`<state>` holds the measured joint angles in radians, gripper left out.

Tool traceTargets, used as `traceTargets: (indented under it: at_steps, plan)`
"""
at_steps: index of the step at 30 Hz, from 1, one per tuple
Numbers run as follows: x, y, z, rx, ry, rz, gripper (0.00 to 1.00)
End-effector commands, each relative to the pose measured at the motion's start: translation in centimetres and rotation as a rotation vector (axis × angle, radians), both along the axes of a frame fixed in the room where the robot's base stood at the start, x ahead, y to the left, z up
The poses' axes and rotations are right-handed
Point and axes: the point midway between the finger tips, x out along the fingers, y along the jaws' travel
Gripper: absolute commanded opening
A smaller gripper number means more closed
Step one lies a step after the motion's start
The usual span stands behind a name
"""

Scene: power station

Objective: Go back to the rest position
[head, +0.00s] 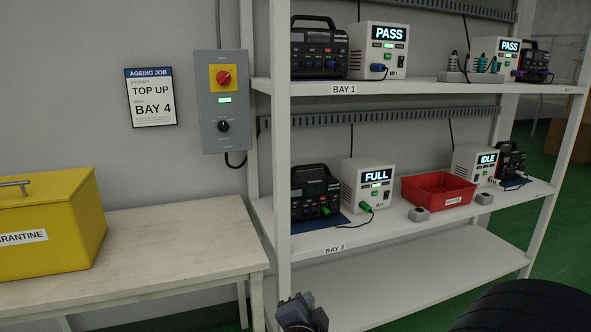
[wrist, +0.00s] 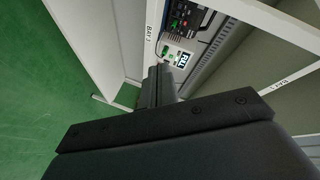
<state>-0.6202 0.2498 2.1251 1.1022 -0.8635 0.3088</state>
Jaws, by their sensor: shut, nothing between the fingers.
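My gripper shows in the wrist view (wrist: 158,84), its dark fingers together with nothing between them. It points toward the shelf rack (head: 410,232), clear of its boards. The wrist view shows this charger (wrist: 176,55) beyond the fingers.
A charger reading IDLE (head: 474,166) and a red tray (head: 438,189) share the lower shelf. Chargers reading PASS (head: 378,50) stand above. A red-knobbed wall box (head: 221,102), a TOP UP BAY 4 sign (head: 151,98) and a yellow bin (head: 48,221) on a table (head: 165,245) are left.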

Motion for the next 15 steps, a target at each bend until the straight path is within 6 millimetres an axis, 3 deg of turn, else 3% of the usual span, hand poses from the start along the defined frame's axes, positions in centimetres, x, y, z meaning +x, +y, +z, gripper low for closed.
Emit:
traceTargets:
  at_steps: [1,15]
  plan:
    - [0.0,-0.3,1.5,-0.007,0.001,0.013,0.0]
    - [-0.9,-1.7,7.3,-0.115,0.044,0.18,0.0]
